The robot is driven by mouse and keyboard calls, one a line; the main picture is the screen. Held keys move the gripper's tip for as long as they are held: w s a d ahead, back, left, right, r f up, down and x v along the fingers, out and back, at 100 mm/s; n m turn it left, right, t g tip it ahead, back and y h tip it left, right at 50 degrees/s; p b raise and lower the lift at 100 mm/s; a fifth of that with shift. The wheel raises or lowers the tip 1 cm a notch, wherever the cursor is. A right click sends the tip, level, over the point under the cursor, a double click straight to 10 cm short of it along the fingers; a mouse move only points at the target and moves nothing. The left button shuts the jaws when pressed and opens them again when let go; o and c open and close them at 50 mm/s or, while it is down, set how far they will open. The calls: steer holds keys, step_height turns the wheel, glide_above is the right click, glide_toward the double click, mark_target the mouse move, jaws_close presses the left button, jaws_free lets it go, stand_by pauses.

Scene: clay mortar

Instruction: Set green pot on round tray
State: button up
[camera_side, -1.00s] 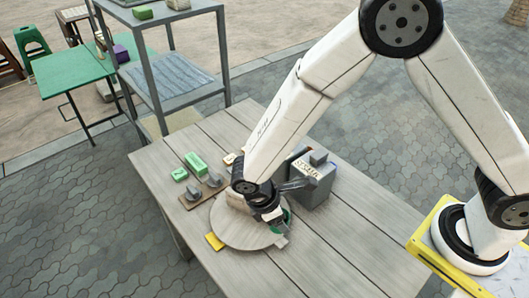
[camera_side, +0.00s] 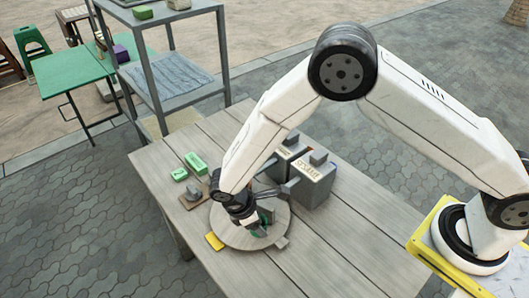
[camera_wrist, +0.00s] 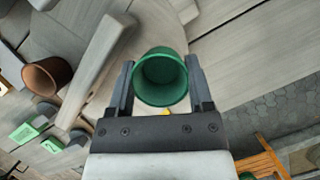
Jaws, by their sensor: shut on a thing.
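The green pot (camera_wrist: 160,80) shows in the wrist view with its open mouth toward the camera, between the two fingers of my gripper (camera_wrist: 160,90). My gripper is shut on it. In the side view, part of the pot (camera_side: 265,216) shows beside my gripper (camera_side: 256,222), over the round tray. The round tray (camera_side: 228,236) is a pale wooden disc on the table, partly hidden by my arm. I cannot tell whether the pot's base touches the tray.
Dark grey boxes (camera_side: 313,182) stand close behind the tray. Green blocks (camera_side: 195,161) and a small board lie to its left, with a yellow piece (camera_side: 214,241) at its edge. A brown pot (camera_wrist: 47,75) shows in the wrist view. The table's front right is clear.

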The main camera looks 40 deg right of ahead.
steer(key=shift+w+f, duration=0.15)
steer(key=shift+f, duration=1.6)
steer(key=shift+f, duration=0.1)
steer(key=o, duration=1.2)
steer(key=v, duration=1.2)
steer(key=shift+d+r, duration=0.1)
steer(key=shift+r, duration=0.15)
